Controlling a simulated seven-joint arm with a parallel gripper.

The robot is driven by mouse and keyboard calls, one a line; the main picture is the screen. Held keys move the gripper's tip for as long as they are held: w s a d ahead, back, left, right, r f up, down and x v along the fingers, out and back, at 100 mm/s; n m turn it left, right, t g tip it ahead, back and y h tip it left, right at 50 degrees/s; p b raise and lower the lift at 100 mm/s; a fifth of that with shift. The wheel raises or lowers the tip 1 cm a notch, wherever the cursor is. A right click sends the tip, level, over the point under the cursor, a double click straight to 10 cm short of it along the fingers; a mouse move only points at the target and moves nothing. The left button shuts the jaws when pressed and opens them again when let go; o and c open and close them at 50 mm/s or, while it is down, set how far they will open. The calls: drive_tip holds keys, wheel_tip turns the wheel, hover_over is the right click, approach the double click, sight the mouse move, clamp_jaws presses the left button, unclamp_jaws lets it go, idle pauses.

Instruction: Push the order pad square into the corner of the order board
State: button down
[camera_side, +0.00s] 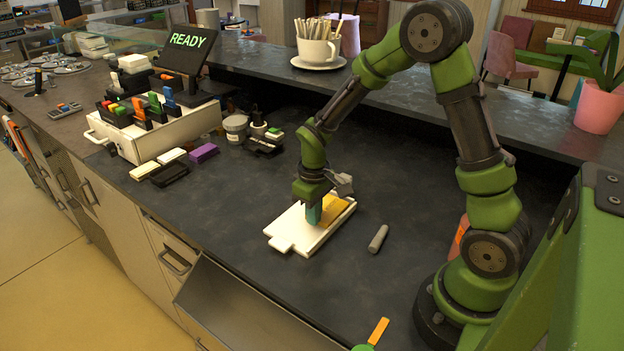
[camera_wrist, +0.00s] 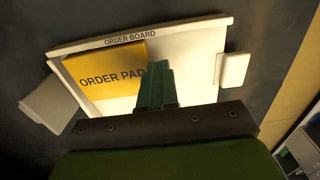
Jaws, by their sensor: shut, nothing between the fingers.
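The yellow order pad (camera_wrist: 104,76) lies on the white order board (camera_wrist: 195,70), in the upper left of the board in the wrist view. Its top edge lies along the labelled raised rim and looks slightly turned against it; any small gap is unclear. In the side view, the pad (camera_side: 338,208) and board (camera_side: 284,228) show in the middle of the counter. My gripper (camera_wrist: 156,82) is shut and empty, fingers low over the board at the pad's right edge. Contact there cannot be told. The gripper (camera_side: 314,214) hides part of the pad in the side view.
A grey cylinder (camera_side: 378,238) lies on the counter right of the board. A white box of coloured items (camera_side: 160,138), small blocks including a purple one (camera_side: 204,153), and pots stand at the left. The counter just left of the board is clear.

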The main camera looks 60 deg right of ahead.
drive_tip(key=shift+d, duration=0.55)
drive_tip(key=shift+a, duration=0.35)
wheel_tip(320, 180, up, 7)
idle(0.9)
drive_tip(key=s+a+r+m+t+y, duration=0.1)
drive_tip(key=s+a+r+m+t, duration=0.1)
drive_tip(key=s+r, duration=0.4)
drive_tip(key=s+a+r+m+t+y, duration=0.1)
drive_tip(key=s+a+r+m+t, duration=0.1)
drive_tip(key=s+a+r+t, duration=0.3)
wheel_tip(320, 180, up, 4)
drive_tip(key=shift+s+a+f, duration=0.1)
drive_tip(key=shift+s+a, duration=0.4)
drive_tip(key=shift+s, duration=0.3)
